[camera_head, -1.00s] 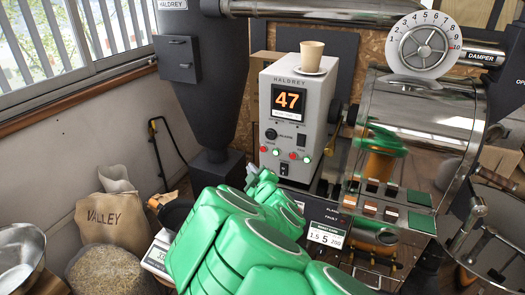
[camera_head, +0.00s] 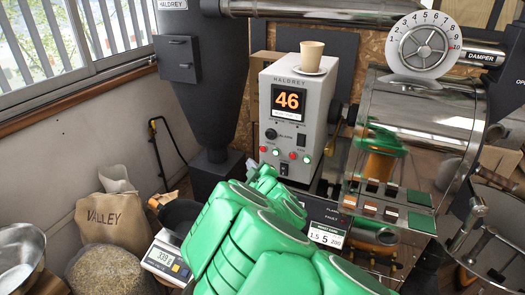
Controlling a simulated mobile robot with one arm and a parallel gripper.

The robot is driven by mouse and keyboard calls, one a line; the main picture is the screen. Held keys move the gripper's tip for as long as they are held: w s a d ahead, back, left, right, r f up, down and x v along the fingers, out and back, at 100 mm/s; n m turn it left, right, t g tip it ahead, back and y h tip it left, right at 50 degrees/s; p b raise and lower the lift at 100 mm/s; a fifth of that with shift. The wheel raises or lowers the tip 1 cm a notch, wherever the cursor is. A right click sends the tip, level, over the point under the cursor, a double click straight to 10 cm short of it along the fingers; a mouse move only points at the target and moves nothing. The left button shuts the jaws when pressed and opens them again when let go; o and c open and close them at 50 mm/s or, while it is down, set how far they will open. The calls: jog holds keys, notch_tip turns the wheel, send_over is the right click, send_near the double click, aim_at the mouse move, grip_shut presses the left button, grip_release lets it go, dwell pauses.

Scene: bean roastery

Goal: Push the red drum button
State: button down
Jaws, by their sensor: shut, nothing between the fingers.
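The grey Haldrey control box (camera_head: 312,95) stands at the centre, with an orange "46" on its display (camera_head: 288,100). Low on its front is a row of small buttons. The labels are too small to tell which red one is the drum's. I see no contact with a red button.
A paper cup (camera_head: 312,55) stands on top of the box. The shiny roaster drum (camera_head: 418,115) is close on the right, the dark hopper (camera_head: 208,80) on the left. A scale (camera_head: 167,259), a Valley sack (camera_head: 113,222) and a bean sack (camera_head: 106,270) are at lower left.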

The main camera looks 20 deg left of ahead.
jog(key=shift+w, duration=2.85)
jog(key=shift+w, duration=0.1)
jog(key=shift+w+d, duration=0.1)
jog(key=shift+w, duration=0.25)
jog(key=shift+w, duration=0.4)
dwell(0.9)
jog(key=shift+s, duration=0.85)
jog(key=shift+s, duration=0.1)
jog(key=shift+s, duration=2.4)
